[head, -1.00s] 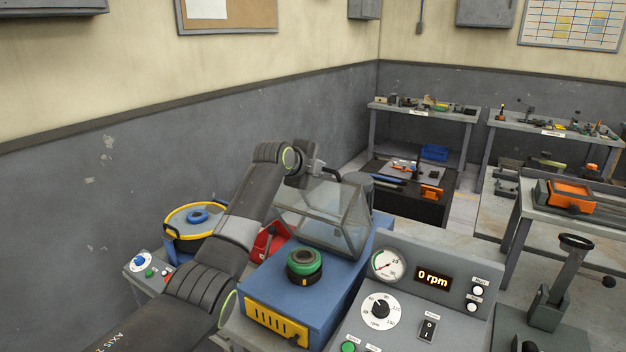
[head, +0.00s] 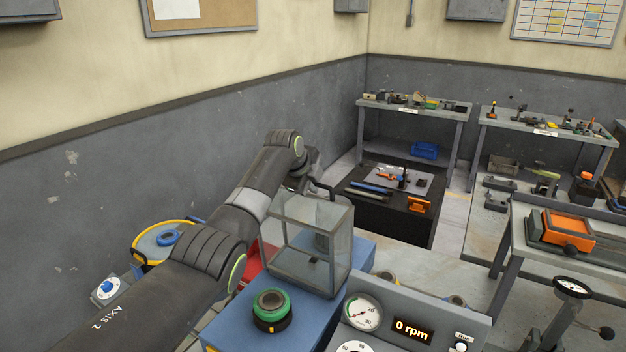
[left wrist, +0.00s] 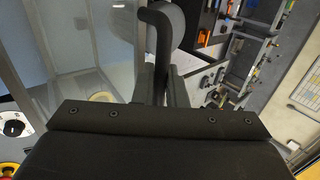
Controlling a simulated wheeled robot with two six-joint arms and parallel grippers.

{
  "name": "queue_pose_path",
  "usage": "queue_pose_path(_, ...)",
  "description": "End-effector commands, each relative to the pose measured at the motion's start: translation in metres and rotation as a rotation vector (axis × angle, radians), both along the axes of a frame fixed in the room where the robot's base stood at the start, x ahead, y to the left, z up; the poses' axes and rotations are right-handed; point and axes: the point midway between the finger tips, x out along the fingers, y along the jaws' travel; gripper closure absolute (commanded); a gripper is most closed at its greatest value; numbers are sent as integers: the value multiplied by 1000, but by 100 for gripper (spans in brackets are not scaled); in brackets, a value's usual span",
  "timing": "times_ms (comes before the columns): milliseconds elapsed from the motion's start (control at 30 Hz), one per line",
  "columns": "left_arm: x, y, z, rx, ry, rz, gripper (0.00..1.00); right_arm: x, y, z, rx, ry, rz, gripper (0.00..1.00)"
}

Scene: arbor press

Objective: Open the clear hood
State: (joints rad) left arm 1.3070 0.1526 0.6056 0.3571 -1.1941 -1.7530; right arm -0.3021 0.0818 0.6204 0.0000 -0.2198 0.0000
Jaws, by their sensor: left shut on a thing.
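The clear hood (head: 305,232) is a grey-framed box of transparent panels, standing over the far part of the blue machine base (head: 236,328) in the head view. Its panels fill the left of the left wrist view (left wrist: 95,50). My left gripper (head: 312,184) reaches over the hood's far upper side. In the left wrist view, its fingers (left wrist: 164,82) are shut on the hood's dark curved handle (left wrist: 163,38). A grey cylinder shows through the hood panels. The hinge cannot be made out. My right gripper is not in view.
A green-and-black knob (head: 271,308) stands on the blue base in front of the hood. A control panel (head: 400,310) with a gauge is at the right. A yellow-rimmed round container (head: 160,243) is at the left. The wall is close behind my left arm.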

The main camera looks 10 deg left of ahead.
Motion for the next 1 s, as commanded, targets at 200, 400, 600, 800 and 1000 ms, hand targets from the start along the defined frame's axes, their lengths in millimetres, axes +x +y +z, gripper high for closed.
queue_pose_path(200, -2, 0, -8, 0, 17, 1, 100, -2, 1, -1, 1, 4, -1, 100)
queue_pose_path(400, -2, 0, -8, 1, 17, 0, 73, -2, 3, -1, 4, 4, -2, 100)
queue_pose_path(600, -2, 0, -8, 1, 17, 0, 71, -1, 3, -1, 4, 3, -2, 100)
queue_pose_path(800, -3, 1, -7, 1, 15, 0, 71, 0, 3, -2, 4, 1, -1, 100)
queue_pose_path(1000, -9, 4, 4, 0, 10, 0, 71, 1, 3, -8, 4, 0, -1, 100)
